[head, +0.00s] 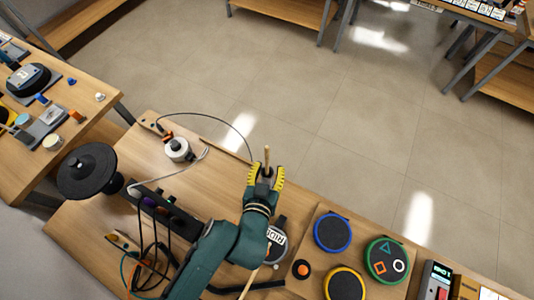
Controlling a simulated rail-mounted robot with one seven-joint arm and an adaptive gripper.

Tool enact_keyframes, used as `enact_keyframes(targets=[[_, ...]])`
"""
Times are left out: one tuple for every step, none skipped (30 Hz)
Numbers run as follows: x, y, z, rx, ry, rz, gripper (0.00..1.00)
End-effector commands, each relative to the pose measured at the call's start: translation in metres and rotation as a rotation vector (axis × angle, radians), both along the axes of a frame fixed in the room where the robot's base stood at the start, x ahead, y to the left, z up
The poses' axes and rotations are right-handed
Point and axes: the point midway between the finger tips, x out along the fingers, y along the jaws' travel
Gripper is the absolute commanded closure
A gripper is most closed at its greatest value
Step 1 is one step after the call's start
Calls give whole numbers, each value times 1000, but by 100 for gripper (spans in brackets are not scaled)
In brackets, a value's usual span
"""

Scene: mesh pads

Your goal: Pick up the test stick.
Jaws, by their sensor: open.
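A thin light-wood stick (267,156), which looks like the test stick, shows in the head view between and just beyond my gripper's fingertips. Another light-wood length (249,284) shows below my arm. The arm hides the part between, so I cannot tell whether they are one stick. My gripper (266,174) is open, its yellow ribbed fingers on either side of the upper stick end. I cannot tell whether they touch it or how high they are above the table.
The wooden table (210,188) holds a black disc stand (88,170), cables and a white round device (178,149) at left. A round labelled device (277,240) is beside my arm. Blue (332,232), green (387,260) and yellow (345,284) ringed pads lie at right.

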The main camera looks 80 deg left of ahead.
Motion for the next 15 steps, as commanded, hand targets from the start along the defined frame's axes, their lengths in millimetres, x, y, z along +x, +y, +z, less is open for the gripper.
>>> enact_keyframes(targets=[[-11, 4, 1, -10, 10, 26, 55], [-12, 7, 1, -9, 9, 33, 55], [-12, 10, 0, -8, 7, 39, 55], [-12, 13, -2, -8, 8, 40, 55], [-10, 16, -4, -8, 7, 40, 55], [-7, 21, -6, -8, 7, 39, 55], [-5, 25, -8, -8, 7, 39, 55], [-3, 29, -10, -8, 7, 40, 55], [-1, 34, -12, -8, 7, 39, 55], [1, 38, -14, -7, 8, 37, 55], [3, 41, -16, -8, 7, 37, 55], [5, 44, -18, -9, 8, 37, 55], [5, 46, -19, -9, 8, 37, 55], [6, 48, -19, -8, 7, 36, 55], [7, 49, -20, -8, 7, 36, 55]])
